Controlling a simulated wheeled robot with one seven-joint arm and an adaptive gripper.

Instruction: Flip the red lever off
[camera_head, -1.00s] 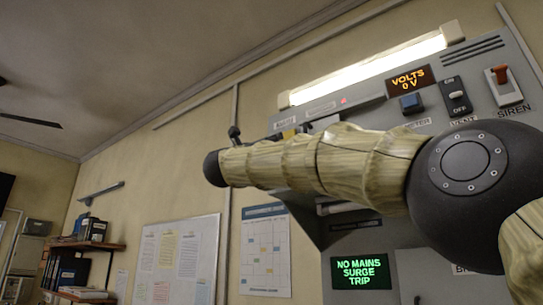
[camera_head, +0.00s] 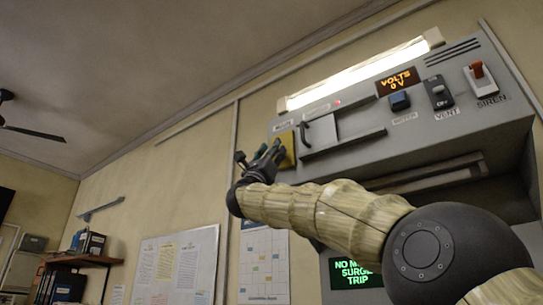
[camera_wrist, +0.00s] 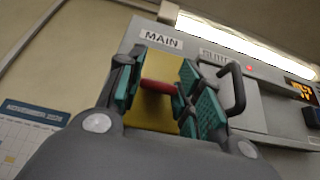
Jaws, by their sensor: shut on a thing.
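The red lever (camera_wrist: 157,87) shows in the wrist view as a short red handle in front of a yellow plate (camera_wrist: 150,112), under a label reading MAIN. My gripper (camera_wrist: 163,92) has its teal-padded fingers on either side of the lever and is shut on it. In the head view my gripper (camera_head: 262,157) is at the yellow plate (camera_head: 288,149), at the left end of the grey console (camera_head: 450,130). The lever is hidden there behind the fingers.
Right of the yellow plate is a dark bar handle (camera_wrist: 236,88) on a grey cover. A green screen (camera_head: 356,272) reads NO MAINS SURGE TRIP.

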